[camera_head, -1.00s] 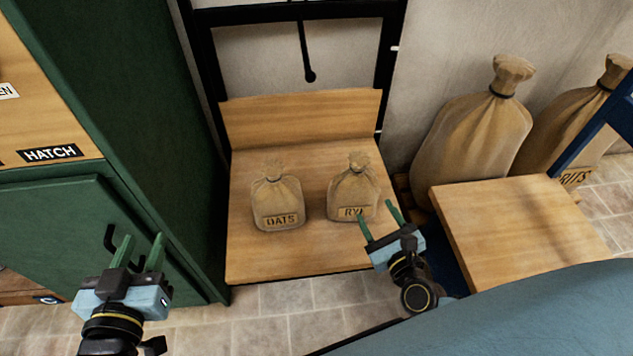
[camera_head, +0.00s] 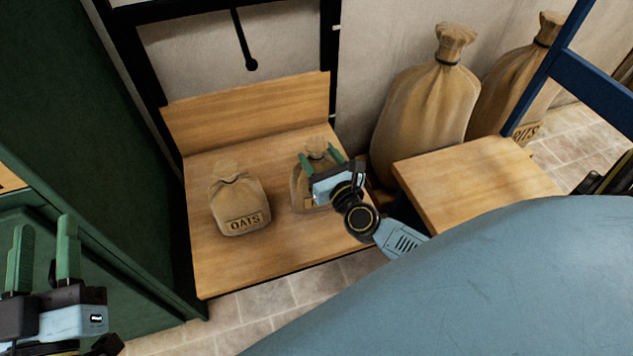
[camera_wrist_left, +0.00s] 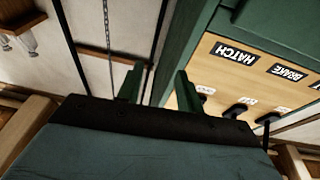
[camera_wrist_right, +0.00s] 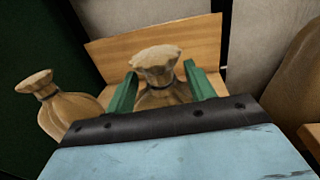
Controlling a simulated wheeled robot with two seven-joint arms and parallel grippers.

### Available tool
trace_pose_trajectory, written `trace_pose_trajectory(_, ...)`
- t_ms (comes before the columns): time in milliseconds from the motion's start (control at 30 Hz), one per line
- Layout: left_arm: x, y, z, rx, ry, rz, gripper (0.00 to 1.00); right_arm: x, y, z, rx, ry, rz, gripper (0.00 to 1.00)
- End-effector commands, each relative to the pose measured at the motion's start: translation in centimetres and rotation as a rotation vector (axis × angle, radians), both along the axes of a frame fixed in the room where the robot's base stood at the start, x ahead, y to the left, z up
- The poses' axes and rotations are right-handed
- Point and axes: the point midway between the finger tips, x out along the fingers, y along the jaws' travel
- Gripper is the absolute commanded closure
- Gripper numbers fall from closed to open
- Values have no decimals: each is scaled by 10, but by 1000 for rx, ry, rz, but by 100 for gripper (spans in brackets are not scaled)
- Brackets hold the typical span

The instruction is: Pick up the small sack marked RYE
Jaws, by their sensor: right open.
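The small RYE sack (camera_head: 300,187) stands upright on the wooden platform, its label now mostly hidden behind my right gripper (camera_head: 322,157). My right gripper is open, and in the right wrist view the sack's tied neck (camera_wrist_right: 158,70) shows between its two green fingers. I cannot tell whether the fingers touch the sack. The small OATS sack (camera_head: 239,200) stands to its left and also shows in the right wrist view (camera_wrist_right: 66,110). My left gripper (camera_head: 42,250) is open and empty at the lower left, away from both sacks.
The wooden platform (camera_head: 240,270) has a raised back board and a black frame behind. Two large sacks (camera_head: 425,110) stand at the right behind a wooden surface (camera_head: 470,185). A green cabinet (camera_head: 60,110) stands at the left. The left wrist view shows a HATCH label (camera_wrist_left: 235,53).

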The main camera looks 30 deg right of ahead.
Motion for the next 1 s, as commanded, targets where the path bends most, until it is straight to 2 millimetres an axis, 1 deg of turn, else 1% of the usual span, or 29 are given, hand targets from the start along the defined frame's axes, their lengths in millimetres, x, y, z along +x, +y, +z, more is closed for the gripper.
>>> trace_pose_trajectory(33,-1,-1,5,-12,-37,-3,64,8,-1,-1,0,-2,0,46)
trace_pose_trajectory(133,-5,-2,15,-34,-104,-7,64,22,-2,-2,0,-2,1,46)
trace_pose_trajectory(233,-8,-2,22,-46,-142,-10,64,32,-3,-1,-1,-1,1,46)
trace_pose_trajectory(333,-9,-2,25,-52,-159,-11,64,35,-4,-1,-1,0,1,46)
trace_pose_trajectory(500,-9,-2,26,-52,-160,-11,64,35,-4,-1,-1,1,1,46)
trace_pose_trajectory(533,-9,-2,26,-52,-159,-11,64,35,-4,-1,-1,1,1,47)
trace_pose_trajectory(933,-9,-2,26,-52,-159,-11,64,35,-4,-1,-1,0,1,100)
trace_pose_trajectory(1000,-9,-2,26,-52,-159,-11,64,35,-4,-1,-1,0,1,100)
